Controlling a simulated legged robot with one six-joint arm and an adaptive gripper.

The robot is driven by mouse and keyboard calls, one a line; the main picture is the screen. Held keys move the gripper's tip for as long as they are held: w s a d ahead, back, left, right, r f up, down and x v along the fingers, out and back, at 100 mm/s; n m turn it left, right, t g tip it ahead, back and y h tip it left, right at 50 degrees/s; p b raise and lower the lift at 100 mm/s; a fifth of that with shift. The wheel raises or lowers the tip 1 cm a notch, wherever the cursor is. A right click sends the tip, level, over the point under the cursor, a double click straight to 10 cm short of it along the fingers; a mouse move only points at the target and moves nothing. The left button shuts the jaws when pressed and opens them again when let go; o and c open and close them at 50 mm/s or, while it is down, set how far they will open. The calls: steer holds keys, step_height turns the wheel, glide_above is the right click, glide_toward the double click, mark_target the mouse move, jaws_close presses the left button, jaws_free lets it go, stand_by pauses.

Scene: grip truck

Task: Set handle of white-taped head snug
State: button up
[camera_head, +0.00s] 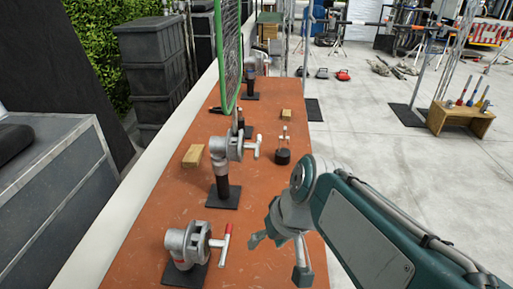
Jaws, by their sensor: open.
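Several silver clamp heads stand on the orange-brown bench (250,268). The middle head (222,148) sits on a black post with a square base, its T-handle (256,145) pointing right. The near head (186,244) sits low at the front, with a red-tipped T-handle (225,243) and a red band. A far head (249,72) stands toward the back. I cannot clearly tell which head carries white tape. My gripper (282,252) is open and empty above the bench's right edge, right of the near head and apart from all handles.
A green-framed mesh hoop (228,50) rises behind the middle head. A wooden block (193,156), a smaller block (286,115) and a black-based fitting (283,154) lie on the bench. Dark cases (145,85) stand left. The pale floor (365,135) to the right is mostly open.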

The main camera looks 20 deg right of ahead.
steer(key=w+a+m+y, duration=0.1)
steer(key=w+y, duration=0.3)
steer(key=w, duration=0.2)
steer(key=m+t+y, duration=0.5)
steer(key=t+y, duration=0.1)
steer(key=t, duration=0.4)
glide_toward(256, 145)
steer(key=x, duration=0.6)
steer(key=f+x, duration=0.1)
steer(key=x, duration=0.3)
steer(key=shift+w, duration=0.25)
jaws_close()
